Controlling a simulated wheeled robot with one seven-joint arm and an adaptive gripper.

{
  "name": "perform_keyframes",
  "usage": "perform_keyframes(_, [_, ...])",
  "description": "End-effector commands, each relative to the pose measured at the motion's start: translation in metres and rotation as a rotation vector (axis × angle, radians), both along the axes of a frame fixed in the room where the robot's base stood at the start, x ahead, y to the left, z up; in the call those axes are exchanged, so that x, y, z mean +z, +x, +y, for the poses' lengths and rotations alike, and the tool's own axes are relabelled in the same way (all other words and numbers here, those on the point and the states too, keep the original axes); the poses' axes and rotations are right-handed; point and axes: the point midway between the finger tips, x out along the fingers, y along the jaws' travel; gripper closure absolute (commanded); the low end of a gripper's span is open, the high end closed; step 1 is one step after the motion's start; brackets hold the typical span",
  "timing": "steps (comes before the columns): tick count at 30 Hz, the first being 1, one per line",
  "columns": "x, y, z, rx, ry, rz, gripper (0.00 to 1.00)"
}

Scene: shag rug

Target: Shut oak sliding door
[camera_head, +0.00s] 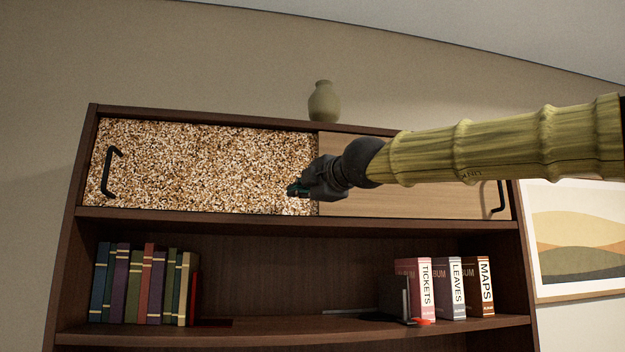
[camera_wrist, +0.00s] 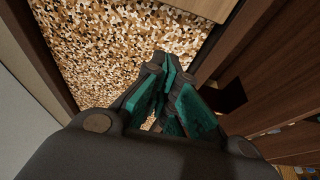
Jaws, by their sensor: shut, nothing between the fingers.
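The oak sliding door (camera_head: 430,197) is the plain wood panel filling the right part of the cabinet's upper row. Its black bar handle (camera_head: 501,197) is near its right end, and my arm hides much of its upper middle. The speckled door (camera_head: 200,160) fills the left part, with a black handle (camera_head: 110,172) at its left end. The two panels meet with no open gap that I can see. My gripper (camera_head: 292,190) is shut and empty in front of the speckled door, left of the seam. Its closed fingers (camera_wrist: 168,70) show in the wrist view; contact is unclear.
The dark cabinet frame (camera_head: 300,217) runs below the doors. Books (camera_head: 140,285) and album boxes (camera_head: 450,290) stand on the shelf underneath. A vase (camera_head: 323,103) stands on top. A framed picture (camera_head: 580,240) hangs at the right.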

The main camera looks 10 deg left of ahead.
Motion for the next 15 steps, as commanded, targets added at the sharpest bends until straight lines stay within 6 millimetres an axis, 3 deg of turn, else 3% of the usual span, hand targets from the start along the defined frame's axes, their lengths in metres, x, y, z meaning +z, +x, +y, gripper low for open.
perform_keyframes(9, [0.003,0.032,0.025,-0.002,-0.002,-0.002,1.00])
perform_keyframes(15, [0.003,0.038,0.003,-0.003,-0.002,-0.001,1.00])
